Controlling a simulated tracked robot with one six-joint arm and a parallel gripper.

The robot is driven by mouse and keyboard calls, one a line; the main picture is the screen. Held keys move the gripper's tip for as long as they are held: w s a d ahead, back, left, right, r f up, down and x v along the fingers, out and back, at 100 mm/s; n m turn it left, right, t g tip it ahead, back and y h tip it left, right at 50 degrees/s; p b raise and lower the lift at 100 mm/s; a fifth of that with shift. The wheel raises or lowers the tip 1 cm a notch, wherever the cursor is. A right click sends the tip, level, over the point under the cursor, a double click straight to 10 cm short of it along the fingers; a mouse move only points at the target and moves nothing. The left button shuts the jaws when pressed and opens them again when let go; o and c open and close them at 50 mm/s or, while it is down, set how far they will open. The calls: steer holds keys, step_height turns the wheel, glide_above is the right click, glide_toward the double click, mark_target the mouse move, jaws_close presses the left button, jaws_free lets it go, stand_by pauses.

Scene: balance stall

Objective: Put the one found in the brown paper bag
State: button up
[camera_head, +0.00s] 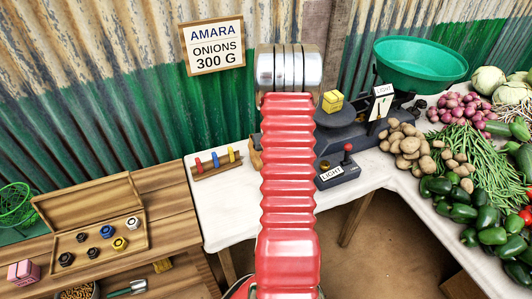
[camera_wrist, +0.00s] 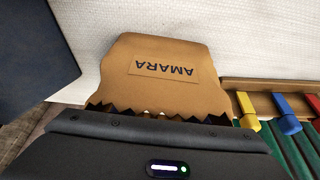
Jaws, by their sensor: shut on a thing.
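The brown paper bag (camera_wrist: 160,84) stands on the white cloth, with an upside-down AMARA label in the wrist view. Its jagged mouth lies along the edge of my gripper (camera_wrist: 152,122), close to it or over it. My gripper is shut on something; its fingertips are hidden. Small pale yellow bits show at the bag's mouth, too little to name. In the head view my red arm covers the gripper and most of the bag, with only a brown edge (camera_head: 256,158) beside the arm. A sign reads AMARA, ONIONS 300 G (camera_head: 213,46).
A peg rack (camera_head: 216,168) with red, blue and yellow clips stands left of the bag. An open wooden box (camera_head: 98,262) holds several weights. Vegetables fill the right side.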

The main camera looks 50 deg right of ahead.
steer(key=o, duration=1.3)
steer(key=shift+r, duration=0.1)
steer(key=v, duration=1.2)
steer(key=shift+d, duration=0.1)
